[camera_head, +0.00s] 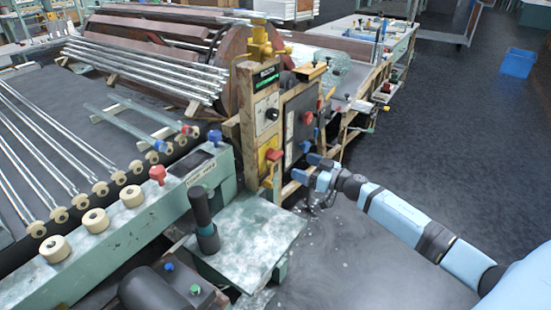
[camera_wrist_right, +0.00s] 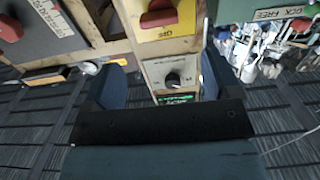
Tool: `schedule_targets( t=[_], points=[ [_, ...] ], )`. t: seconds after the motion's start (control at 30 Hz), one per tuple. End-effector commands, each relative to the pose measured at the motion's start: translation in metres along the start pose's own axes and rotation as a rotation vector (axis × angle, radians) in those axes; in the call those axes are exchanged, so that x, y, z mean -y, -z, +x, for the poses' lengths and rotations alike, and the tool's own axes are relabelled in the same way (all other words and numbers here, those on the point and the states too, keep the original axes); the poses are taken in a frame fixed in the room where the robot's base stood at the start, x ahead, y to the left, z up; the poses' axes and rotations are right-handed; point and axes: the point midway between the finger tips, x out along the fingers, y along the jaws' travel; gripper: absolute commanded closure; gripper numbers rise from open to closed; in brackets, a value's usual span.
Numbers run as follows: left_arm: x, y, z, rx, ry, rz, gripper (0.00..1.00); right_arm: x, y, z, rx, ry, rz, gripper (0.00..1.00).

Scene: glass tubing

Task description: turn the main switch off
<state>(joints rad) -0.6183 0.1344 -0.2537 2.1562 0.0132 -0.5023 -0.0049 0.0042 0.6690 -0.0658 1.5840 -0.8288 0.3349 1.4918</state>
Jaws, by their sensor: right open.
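A yellow plate with a red handle (camera_head: 272,154), which looks like the main switch, sits low on the wood-framed control panel (camera_head: 250,130). In the right wrist view the red handle (camera_wrist_right: 158,14) shows at the top on its yellow plate, with upside-down lettering that seems to read OFF. The handle is partly cut off by the frame edge, so its setting is hard to tell. My right gripper (camera_head: 314,171) is open and empty, in front of the panel, to the right of and below the handle. It touches nothing that I can see. My left gripper is out of view.
A black knob (camera_head: 272,114) is above the switch; it also shows in the wrist view (camera_wrist_right: 172,80). A red knob (camera_head: 307,118) and a blue knob (camera_head: 305,146) are on the dark box beside it. A green table (camera_head: 250,235) stands in front.

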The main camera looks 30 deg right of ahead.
Motion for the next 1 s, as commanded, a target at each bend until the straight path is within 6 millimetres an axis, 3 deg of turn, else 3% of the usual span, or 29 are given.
schedule_targets(
  t=[0.3, 0.5, 0.93, 1.0],
  points=[
    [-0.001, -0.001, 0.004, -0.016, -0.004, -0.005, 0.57, -0.001, -0.001, 0.068, -0.003, -0.002, 0.001, 0.17],
    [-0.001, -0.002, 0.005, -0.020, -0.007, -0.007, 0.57, 0.000, -0.001, 0.095, -0.002, -0.002, 0.001, 0.17],
    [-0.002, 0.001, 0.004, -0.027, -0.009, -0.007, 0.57, 0.000, -0.001, 0.105, 0.000, -0.001, 0.000, 0.17],
    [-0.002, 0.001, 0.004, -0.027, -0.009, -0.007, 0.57, 0.000, -0.001, 0.105, 0.000, -0.001, 0.000, 0.31]
  ],
)
